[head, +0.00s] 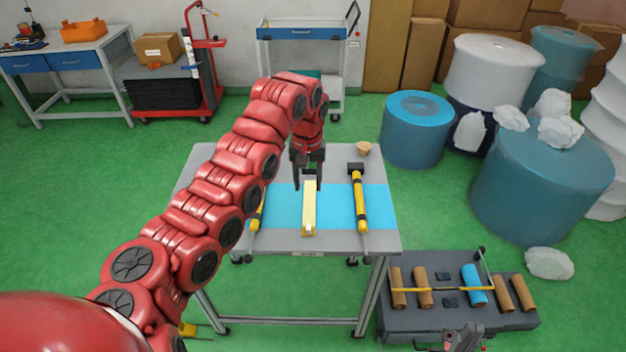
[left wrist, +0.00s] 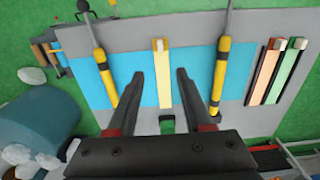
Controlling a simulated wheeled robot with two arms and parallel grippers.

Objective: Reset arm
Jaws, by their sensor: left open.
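My left gripper (head: 308,186) points down over the grey table (head: 388,180), above the far end of a pale yellow bar (head: 309,208). Its two fingers are apart with nothing between them. In the left wrist view my left gripper (left wrist: 160,74) also shows open, with the yellow bar (left wrist: 162,72) lying beyond the fingertips. Whether the fingers touch the bar cannot be told. A grey part low in the head view seems to be my right gripper (head: 465,338); its jaws are not clear.
A blue mat (head: 335,208) covers the table's middle. A yellow-and-black rod tool (head: 360,205) lies to the right; another (head: 257,215) is partly hidden by my arm. A dark cart (head: 450,318) with rolls stands at front right. Large blue rolls (head: 416,130) stand behind right.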

